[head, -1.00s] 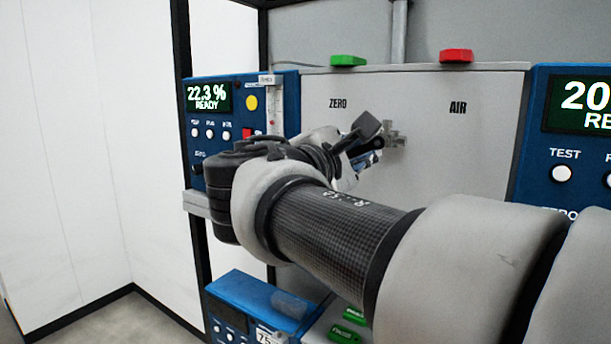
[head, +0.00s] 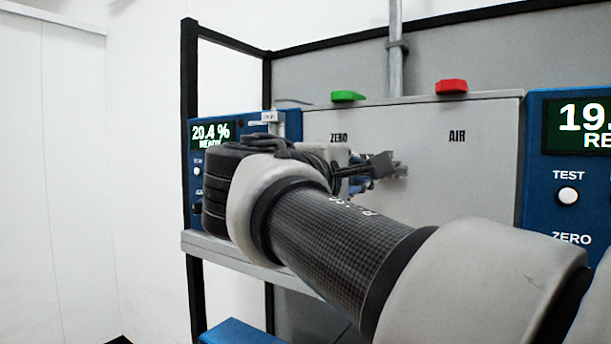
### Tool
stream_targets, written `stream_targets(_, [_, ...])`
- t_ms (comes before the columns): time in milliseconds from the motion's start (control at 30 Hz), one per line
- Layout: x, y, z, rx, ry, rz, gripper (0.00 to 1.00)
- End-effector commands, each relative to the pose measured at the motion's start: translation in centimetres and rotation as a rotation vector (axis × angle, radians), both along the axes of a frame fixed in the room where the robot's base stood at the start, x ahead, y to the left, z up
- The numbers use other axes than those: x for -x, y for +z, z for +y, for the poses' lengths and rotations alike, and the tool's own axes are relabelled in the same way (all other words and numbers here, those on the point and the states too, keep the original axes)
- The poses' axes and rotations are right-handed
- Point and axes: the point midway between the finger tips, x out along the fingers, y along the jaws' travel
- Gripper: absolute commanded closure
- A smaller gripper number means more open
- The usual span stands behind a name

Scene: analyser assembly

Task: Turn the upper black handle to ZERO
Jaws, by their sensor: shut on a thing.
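My gripper (head: 368,172) is in front of the grey panel, just below and right of the ZERO label (head: 339,138). Its dark fingers point right, at a small metal valve fitting (head: 402,171) on the panel. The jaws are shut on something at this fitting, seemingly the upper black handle. The handle is mostly hidden, and I cannot tell its dark shape apart from the fingers or read its exact angle. The AIR label (head: 457,136) is on the right of the panel. My forearm covers the panel's lower part.
A blue analyser (head: 290,125) at left reads 20.4 %. Another blue analyser (head: 537,150) at right shows 19 and a TEST button (head: 568,196). Green (head: 348,96) and red (head: 452,87) pieces sit on the panel's top edge. A grey shelf edge (head: 240,252) runs below.

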Motion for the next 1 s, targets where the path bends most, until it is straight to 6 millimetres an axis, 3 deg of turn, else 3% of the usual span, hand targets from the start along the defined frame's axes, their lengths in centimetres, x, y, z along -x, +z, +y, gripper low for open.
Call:
stream_targets(267, [0.02, 0.04, -0.01, -0.003, 0.000, -0.002, 1.00])
stream_targets(300, [0.02, 0.04, -0.01, -0.003, 0.000, -0.002, 0.87])
stream_targets(600, [0.02, 0.03, -0.01, -0.002, 0.000, -0.001, 0.67])
stream_targets(1000, [0.58, 0.04, 0.48, -0.002, 0.003, -0.001, 0.67])
